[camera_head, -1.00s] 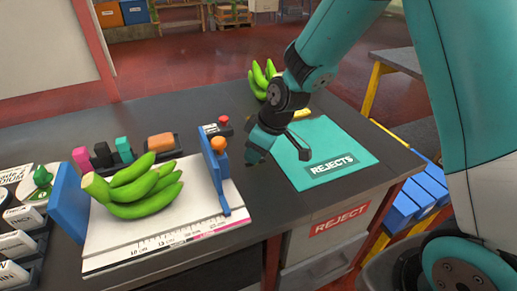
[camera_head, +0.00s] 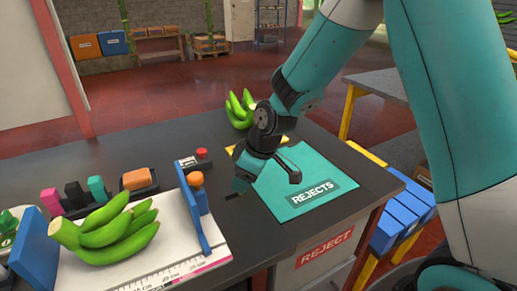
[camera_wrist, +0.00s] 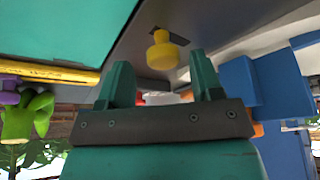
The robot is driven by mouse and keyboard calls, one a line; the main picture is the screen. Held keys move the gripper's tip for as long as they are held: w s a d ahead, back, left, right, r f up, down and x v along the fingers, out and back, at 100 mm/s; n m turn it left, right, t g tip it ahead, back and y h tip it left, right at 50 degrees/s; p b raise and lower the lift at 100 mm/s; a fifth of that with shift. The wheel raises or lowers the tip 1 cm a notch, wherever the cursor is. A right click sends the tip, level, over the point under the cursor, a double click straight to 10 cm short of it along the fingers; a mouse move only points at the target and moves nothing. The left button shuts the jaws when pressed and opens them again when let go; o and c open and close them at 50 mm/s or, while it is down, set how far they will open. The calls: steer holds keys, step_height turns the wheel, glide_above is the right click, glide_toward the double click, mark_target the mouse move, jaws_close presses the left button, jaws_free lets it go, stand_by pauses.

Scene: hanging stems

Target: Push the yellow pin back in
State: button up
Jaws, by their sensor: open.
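The yellow pin (camera_wrist: 162,50) shows in the wrist view as a round-ended knob with a narrower neck, against the dark bench top. It lies just beyond and between my fingertips, and I see no contact. My gripper (camera_wrist: 162,82) is open, with a teal finger on each side and nothing between them. In the head view my gripper (camera_head: 243,182) is low over the bench, between the teal REJECTS mat (camera_head: 290,207) and the blue upright plate (camera_head: 192,208). The yellow pin cannot be made out there. How far it stands out is unclear.
A red button box (camera_head: 202,154) and stamps stand behind. Another banana bunch (camera_head: 238,112) is beyond the mat.

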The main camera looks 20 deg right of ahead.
steer(key=v, duration=1.6)
steer(key=shift+s, duration=0.1)
steer(key=s+a+r+m+g+p, duration=0.1)
steer(key=s+a, duration=0.3)
steer(key=s, duration=0.6)
steer(key=s+a+r+m+g+p, duration=0.1)
steer(key=s+a+r+m+p, duration=0.1)
steer(key=s, duration=0.8)
steer(key=shift+a+g+y, duration=0.4)
steer(key=shift+a, duration=0.45)
steer(key=shift+s, duration=0.1)
steer(key=shift+c, duration=0.2)
